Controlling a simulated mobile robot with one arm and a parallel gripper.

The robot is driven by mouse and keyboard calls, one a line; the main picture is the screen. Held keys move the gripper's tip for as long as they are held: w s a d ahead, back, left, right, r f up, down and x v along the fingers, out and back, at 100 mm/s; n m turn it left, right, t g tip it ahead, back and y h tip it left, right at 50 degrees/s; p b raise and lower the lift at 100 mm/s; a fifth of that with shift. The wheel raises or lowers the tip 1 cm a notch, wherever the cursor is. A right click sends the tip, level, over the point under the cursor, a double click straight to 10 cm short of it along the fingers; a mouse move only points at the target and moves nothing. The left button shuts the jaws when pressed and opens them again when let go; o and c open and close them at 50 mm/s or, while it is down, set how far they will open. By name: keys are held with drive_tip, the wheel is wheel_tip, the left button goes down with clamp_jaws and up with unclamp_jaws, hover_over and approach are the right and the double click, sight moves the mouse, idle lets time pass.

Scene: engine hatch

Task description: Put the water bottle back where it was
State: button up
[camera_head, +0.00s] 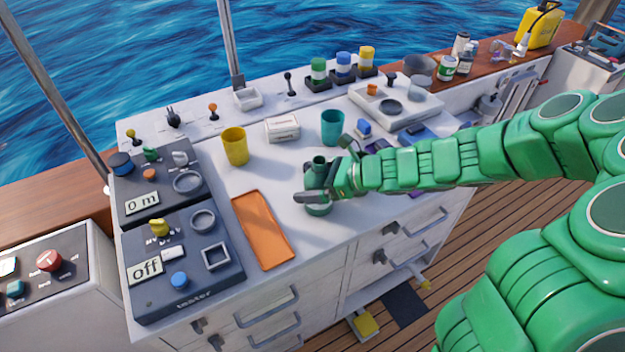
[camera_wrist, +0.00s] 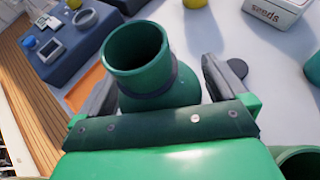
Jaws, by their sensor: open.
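The water bottle is probably the dark green, open-topped bottle (camera_head: 318,208), upright on the white countertop right of the orange tray. My gripper (camera_head: 318,193) is at its side, and its fingers partly hide the bottle's middle. In the wrist view the bottle (camera_wrist: 138,48) stands between the two fingers of my gripper (camera_wrist: 158,88). The fingers are apart, one on each side; I cannot tell whether either touches it. Its lower part is hidden by my gripper.
An orange tray (camera_head: 263,229) lies to the left, beside the dark tester panel (camera_head: 185,285). A yellow cup (camera_head: 235,146), a white seeds box (camera_head: 282,129) and a teal cup (camera_head: 332,127) stand behind. A dark disc (camera_wrist: 238,68) lies close to the right finger.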

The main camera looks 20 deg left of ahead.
drive_tip(key=shift+r, duration=0.15)
drive_tip(key=v, duration=1.2)
